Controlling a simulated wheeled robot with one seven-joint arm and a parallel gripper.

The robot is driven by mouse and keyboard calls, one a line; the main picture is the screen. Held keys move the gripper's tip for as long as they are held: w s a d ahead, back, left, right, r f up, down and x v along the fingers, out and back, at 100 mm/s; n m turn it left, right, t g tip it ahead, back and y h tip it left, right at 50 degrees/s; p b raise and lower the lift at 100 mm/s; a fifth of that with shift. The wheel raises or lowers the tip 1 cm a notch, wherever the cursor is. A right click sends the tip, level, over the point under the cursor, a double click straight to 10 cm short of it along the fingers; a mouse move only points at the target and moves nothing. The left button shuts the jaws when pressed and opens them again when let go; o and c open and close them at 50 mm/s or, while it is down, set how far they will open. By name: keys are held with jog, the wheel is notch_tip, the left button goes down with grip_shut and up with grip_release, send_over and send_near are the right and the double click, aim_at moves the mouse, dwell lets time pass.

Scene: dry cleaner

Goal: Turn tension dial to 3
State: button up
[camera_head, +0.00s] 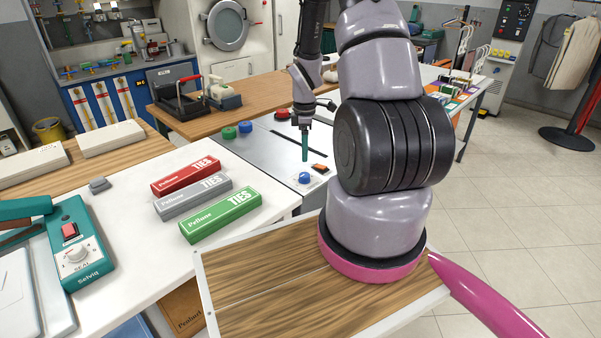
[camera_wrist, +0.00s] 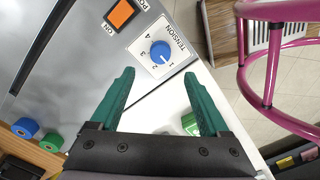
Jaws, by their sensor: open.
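The blue tension dial (camera_wrist: 160,52) sits on a white plate marked TENSION with the numbers 1 to 4, on a grey machine top (camera_wrist: 75,85). It also shows in the head view (camera_head: 305,177), at the near end of that machine. The dial's pointer is too small to read surely. My gripper (camera_wrist: 158,77) has green fingers spread apart with nothing between them. In the wrist view the dial lies just beyond the fingertips, roughly centred between them. In the head view my gripper (camera_head: 305,147) points down above the machine top, slightly behind the dial, apart from it.
An orange power switch (camera_wrist: 121,14) sits beside the dial plate. Blue (camera_head: 245,127) and green (camera_head: 229,132) round pieces stand at the machine's far left. Red (camera_head: 186,175), grey (camera_head: 193,197) and green (camera_head: 221,214) TIES boxes lie on the white counter. A teal sealer (camera_head: 76,245) stands at left.

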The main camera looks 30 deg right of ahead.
aim_at(305, 174)
notch_tip(305, 174, down, 9)
jog(key=shift+f, duration=0.15)
jog(key=shift+c, duration=0.3)
grip_shut()
